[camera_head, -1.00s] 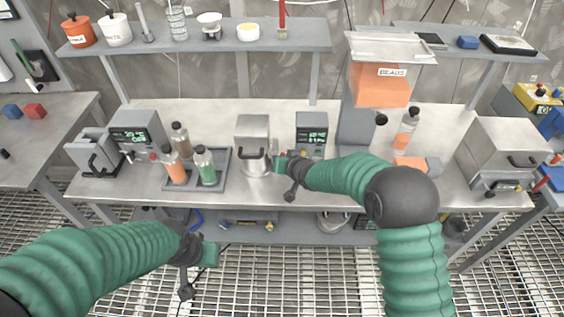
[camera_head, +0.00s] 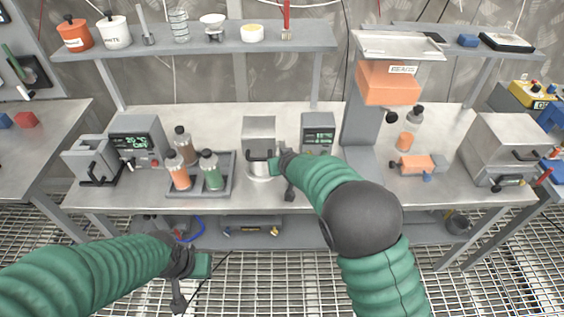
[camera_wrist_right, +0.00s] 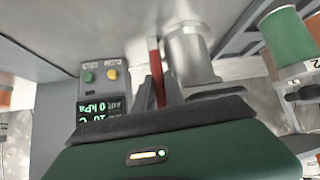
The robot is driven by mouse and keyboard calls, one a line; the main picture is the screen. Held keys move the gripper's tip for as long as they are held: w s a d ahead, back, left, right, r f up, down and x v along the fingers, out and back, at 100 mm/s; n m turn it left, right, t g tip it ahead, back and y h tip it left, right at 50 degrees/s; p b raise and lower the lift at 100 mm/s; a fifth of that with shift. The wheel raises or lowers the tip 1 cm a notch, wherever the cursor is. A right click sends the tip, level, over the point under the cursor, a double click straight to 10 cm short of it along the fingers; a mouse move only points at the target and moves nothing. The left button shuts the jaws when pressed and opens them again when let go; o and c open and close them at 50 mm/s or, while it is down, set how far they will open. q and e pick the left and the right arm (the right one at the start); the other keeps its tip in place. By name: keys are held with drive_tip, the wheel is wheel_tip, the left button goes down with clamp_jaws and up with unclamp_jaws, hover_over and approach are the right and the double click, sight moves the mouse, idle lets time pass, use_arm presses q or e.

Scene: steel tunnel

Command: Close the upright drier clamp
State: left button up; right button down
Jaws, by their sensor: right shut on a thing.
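The upright drier (camera_head: 259,132) is a grey metal block with a dark handle and a round metal base, standing mid-bench in the head view. Its metal cylinder (camera_wrist_right: 190,52) shows in the wrist view beside a red lever (camera_wrist_right: 156,72), which I take for the clamp. My right gripper (camera_head: 277,166) is at the drier's right side. In the wrist view my right gripper (camera_wrist_right: 160,88) is shut on the red lever. How far the clamp is turned is unclear. My left gripper (camera_head: 190,270) hangs empty in front of the bench; its jaw opening is unclear.
A display box (camera_head: 318,133) stands right of the drier; its panel (camera_wrist_right: 102,104) reads 0 kPa. A tray (camera_head: 228,188) with bottles stands left. A beads hopper (camera_head: 390,82) stands right, near an orange block (camera_head: 415,163). A shelf (camera_head: 190,48) runs above.

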drive_tip(key=shift+s+f, duration=0.25)
drive_tip(key=shift+f, duration=0.2)
drive_tip(key=c, duration=1.8)
unclamp_jaws()
drive_tip(key=o, duration=0.4)
drive_tip(key=shift+w, duration=0.3)
drive_tip(key=shift+a+r, duration=0.15)
drive_tip(key=shift+r, duration=0.1)
drive_tip(key=shift+r, duration=0.1)
